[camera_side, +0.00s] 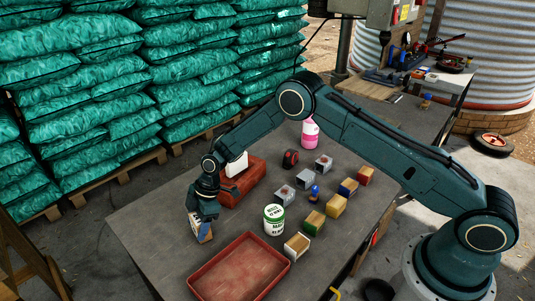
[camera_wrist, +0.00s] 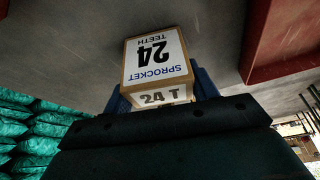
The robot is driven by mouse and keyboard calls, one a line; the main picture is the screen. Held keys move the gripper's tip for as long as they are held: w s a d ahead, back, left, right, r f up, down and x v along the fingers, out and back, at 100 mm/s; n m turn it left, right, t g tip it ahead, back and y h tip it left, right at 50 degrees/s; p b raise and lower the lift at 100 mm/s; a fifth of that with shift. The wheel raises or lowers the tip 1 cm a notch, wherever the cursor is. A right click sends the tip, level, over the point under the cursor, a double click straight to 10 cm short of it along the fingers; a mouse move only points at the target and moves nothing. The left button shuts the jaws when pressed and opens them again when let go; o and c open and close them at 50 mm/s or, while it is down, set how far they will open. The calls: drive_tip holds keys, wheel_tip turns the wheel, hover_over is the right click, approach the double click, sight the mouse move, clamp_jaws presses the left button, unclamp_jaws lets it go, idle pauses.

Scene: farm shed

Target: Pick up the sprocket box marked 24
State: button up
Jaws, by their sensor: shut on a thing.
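The sprocket box (camera_wrist: 155,58) is a small tan carton with a white label reading "SPROCKET 24 TEETH", upside down in the wrist view, and "24 T" on its near side. My gripper (camera_wrist: 160,90) is shut on it, with blue fingers at its two sides. In the side view my gripper (camera_side: 203,212) points down over the left part of the table. The box (camera_side: 203,233) shows just below it, partly hidden by the fingers. I cannot tell whether the box touches the table.
A red tray (camera_side: 240,270) lies at the table's front. A green and white tin (camera_side: 273,219) stands right of my gripper. A red toolbox (camera_side: 243,182) is behind. Several small boxes, a pink bottle (camera_side: 310,132) and a tape measure (camera_side: 290,158) stand further right.

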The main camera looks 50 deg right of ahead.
sight(197, 219)
wheel_tip(197, 219, up, 20)
idle(0.6)
drive_tip(key=shift+d+f, duration=0.1)
idle(0.4)
